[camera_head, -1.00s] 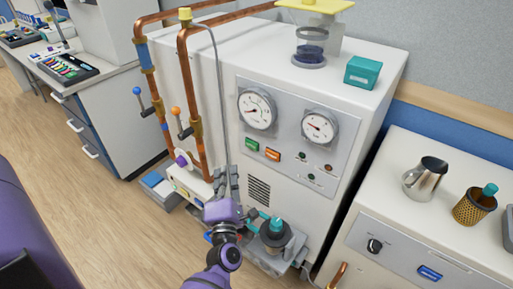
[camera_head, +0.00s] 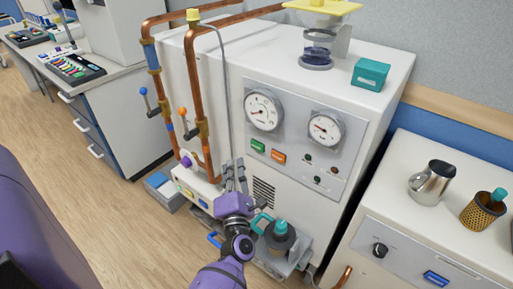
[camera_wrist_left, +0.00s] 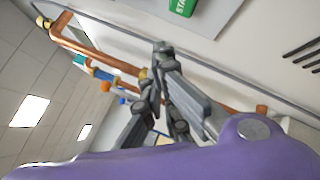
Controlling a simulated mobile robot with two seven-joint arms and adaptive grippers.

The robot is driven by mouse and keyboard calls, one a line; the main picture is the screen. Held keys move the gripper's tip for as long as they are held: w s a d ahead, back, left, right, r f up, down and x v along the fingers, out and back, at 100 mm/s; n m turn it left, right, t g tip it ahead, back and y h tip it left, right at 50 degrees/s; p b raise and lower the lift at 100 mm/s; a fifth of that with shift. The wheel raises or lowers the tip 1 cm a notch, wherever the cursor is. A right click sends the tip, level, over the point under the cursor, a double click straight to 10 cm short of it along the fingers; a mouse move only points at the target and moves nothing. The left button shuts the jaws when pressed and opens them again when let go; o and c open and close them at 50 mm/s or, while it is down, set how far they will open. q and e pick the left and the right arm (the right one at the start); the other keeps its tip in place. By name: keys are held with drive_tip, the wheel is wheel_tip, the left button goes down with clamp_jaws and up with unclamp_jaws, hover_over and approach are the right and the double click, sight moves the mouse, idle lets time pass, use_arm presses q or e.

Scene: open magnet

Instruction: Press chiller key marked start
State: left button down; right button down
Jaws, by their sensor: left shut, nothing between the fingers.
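The chiller (camera_head: 225,75) is a large white cabinet with two round gauges on its front panel. A green key (camera_head: 257,145) sits on that panel at the left, beside an orange key (camera_head: 279,156). In the left wrist view the green key (camera_wrist_left: 183,6) shows at the top edge with part of the word START. My left gripper (camera_head: 236,168) is shut and empty, pointing up in front of the chiller, below and left of the green key and apart from it. Its fingers (camera_wrist_left: 158,50) also show in the left wrist view. My right gripper is not in view.
Copper pipes (camera_head: 200,95) with small valve levers run down left of my gripper. A teal-lidded grey vessel (camera_head: 280,237) stands right of my wrist. A white cabinet with a metal jug (camera_head: 432,183) is at the right. Open floor (camera_head: 100,215) lies left.

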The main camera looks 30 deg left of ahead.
sight(257, 146)
use_arm(q)
drive_tip(key=w, duration=0.3)
drive_tip(key=w+b, duration=0.1)
drive_tip(key=w, duration=0.1)
drive_tip(key=shift+w+d, duration=0.2)
drive_tip(key=shift+d, duration=0.05)
idle(0.7)
idle(0.6)
drive_tip(key=shift+w, duration=0.4)
drive_tip(key=shift+w+b, duration=0.35)
drive_tip(key=shift+w, duration=0.1)
idle(0.4)
drive_tip(key=shift+s, duration=0.85)
